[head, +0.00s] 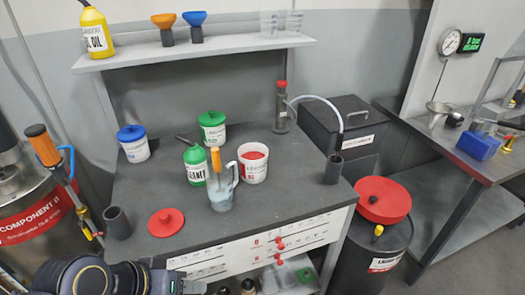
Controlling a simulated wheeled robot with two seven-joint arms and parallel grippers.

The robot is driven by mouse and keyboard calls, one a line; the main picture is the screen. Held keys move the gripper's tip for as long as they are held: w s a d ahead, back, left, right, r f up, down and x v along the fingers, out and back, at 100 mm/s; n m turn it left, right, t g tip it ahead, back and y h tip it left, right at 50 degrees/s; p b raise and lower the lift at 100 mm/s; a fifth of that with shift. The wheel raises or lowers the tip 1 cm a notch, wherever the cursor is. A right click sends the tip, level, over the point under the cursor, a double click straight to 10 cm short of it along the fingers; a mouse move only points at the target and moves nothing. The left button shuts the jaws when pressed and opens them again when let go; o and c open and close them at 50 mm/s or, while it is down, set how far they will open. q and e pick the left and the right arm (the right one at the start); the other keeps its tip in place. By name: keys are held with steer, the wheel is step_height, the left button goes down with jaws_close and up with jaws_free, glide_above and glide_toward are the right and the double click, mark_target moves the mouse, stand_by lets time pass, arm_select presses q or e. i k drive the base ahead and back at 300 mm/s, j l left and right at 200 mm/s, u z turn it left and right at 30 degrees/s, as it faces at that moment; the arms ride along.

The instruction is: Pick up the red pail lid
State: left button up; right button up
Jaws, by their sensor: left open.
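The red pail lid (166,222) lies flat on the dark workbench (150,190), near its front left edge, with a small knob on top. A white pail (253,172) with a red label stands further back on the bench; red shows at its open top. My left gripper (190,284) is low in the picture, in front of the bench's front edge and below the lid. It is open, apart from the lid, and its fingers are small and partly cut off by the bottom edge. My right gripper is not in view.
A dark cup (117,223) stands left of the lid. A green bottle (195,167) and a jug (221,194) with an orange-handled tool stand to its right. Blue-lidded (134,148) and green-lidded (212,132) pails stand behind. A large red lid (383,200) sits on a drum at right.

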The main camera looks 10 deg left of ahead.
mark_target(166, 222)
steer(key=u, duration=1.35)
